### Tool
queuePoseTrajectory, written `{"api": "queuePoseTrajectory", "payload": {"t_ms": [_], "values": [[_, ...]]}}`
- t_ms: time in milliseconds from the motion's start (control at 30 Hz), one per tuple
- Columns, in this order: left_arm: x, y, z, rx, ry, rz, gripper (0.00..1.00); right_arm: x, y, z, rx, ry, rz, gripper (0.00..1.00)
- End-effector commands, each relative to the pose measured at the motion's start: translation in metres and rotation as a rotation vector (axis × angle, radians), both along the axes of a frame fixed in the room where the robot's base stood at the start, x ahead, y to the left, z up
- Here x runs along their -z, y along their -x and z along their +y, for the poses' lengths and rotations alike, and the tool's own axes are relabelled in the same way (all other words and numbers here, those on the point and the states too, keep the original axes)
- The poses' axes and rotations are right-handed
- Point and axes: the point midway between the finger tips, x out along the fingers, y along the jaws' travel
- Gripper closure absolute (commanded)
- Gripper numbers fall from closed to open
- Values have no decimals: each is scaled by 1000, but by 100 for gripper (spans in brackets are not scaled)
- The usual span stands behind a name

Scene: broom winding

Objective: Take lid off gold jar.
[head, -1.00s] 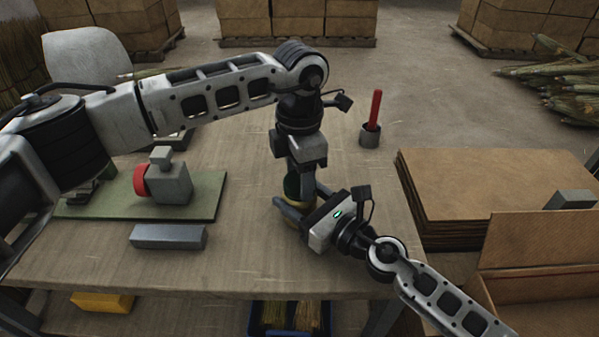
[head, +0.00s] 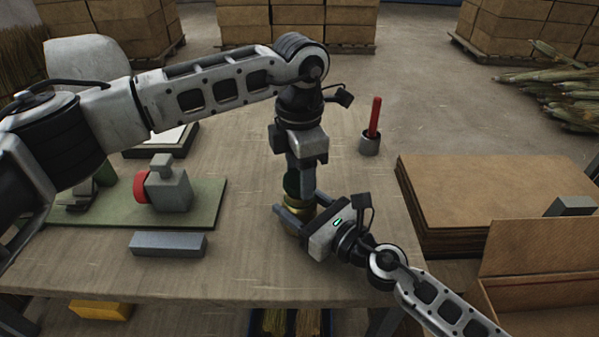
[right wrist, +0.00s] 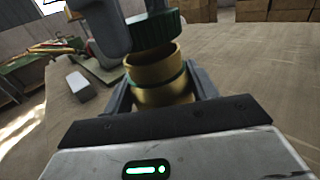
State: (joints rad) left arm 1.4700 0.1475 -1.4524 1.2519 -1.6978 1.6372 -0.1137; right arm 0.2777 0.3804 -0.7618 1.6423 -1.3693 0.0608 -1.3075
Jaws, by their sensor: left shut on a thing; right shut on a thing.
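The gold jar (head: 298,202) stands on the table, and its open gold mouth shows in the right wrist view (right wrist: 152,76). My right gripper (head: 294,219) is shut on the jar, with a finger on either side (right wrist: 163,88). My left gripper (head: 301,184) comes down from above and is shut on the dark green lid (head: 291,184). In the right wrist view the ribbed lid (right wrist: 153,30) is slightly tilted above the jar's rim, with part of the mouth visible. Whether its far edge touches the rim is hidden.
A red stick stands in a grey cup (head: 369,144) behind. A grey block (head: 168,243) and a green mat (head: 208,205) with a grey clamp-like device (head: 170,188) lie left. Stacked cardboard (head: 450,190) and an open box (head: 535,270) are right. The table's front middle is clear.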

Motion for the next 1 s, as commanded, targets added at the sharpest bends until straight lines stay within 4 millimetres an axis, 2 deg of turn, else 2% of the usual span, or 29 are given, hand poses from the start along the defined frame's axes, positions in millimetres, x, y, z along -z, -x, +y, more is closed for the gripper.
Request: {"api": "queuePoseTrajectory", "payload": {"t_ms": [233, 533, 767, 800, 867, 1000], "values": [[-5, -1, 0, 0, 0, -2, 76, 0, 0, 0, 0, -1, -1, 100], [-38, 0, 0, 0, 1, -1, 76, 0, 0, 0, 0, -1, -1, 100], [-40, 0, 0, 0, 0, 0, 76, 0, 0, 0, 0, -1, -1, 100], [-40, 0, 0, 0, 0, 0, 76, 0, 0, 0, 0, -1, -1, 31], [-40, 0, 0, 0, 0, 0, 76, 0, 0, 0, 0, -1, -1, 17], [-40, 0, 0, 0, 0, 0, 76, 0, 0, 0, 0, -1, -1, 17]]}}
